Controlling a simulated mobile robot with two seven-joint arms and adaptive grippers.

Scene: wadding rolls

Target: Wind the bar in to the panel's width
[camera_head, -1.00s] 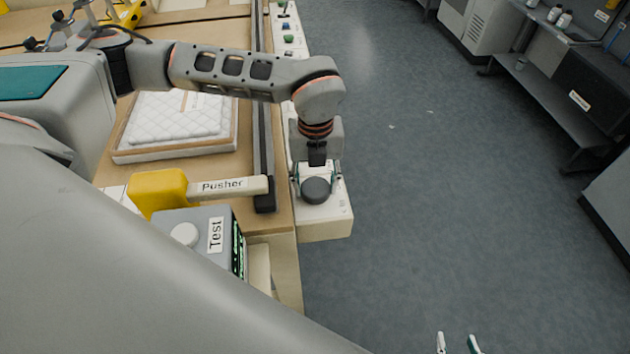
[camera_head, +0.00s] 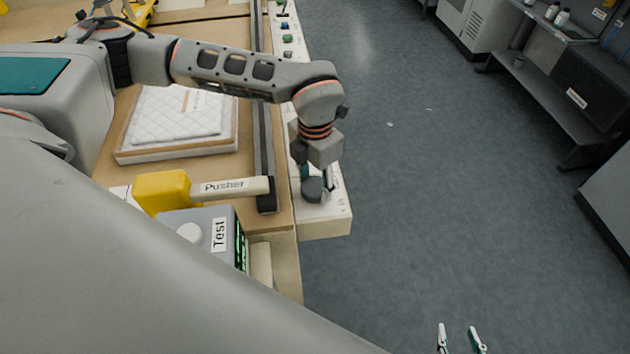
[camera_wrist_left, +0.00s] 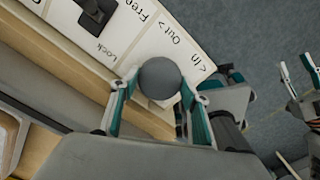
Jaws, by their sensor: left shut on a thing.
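A white quilted panel (camera_head: 175,115) lies in a shallow wooden tray on the table. A long dark bar (camera_head: 264,150) runs along the table's right side, apart from the panel. My left gripper (camera_head: 313,180) points down at the pale control strip beyond the bar. It is shut on a round dark grey knob (camera_head: 315,190). In the left wrist view, the knob (camera_wrist_left: 160,78) sits between the fingers, beside "Out" and "In" lettering. My right gripper (camera_head: 460,340) is at the bottom edge, its fingertips apart and empty over the floor.
A yellow block with a handle marked "Pusher" (camera_head: 228,188) and a grey "Test" box (camera_head: 195,225) stand at the table's near end. A black switch (camera_wrist_left: 92,15) beside "Free" and "Lock" is near the knob. Open floor lies to the right.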

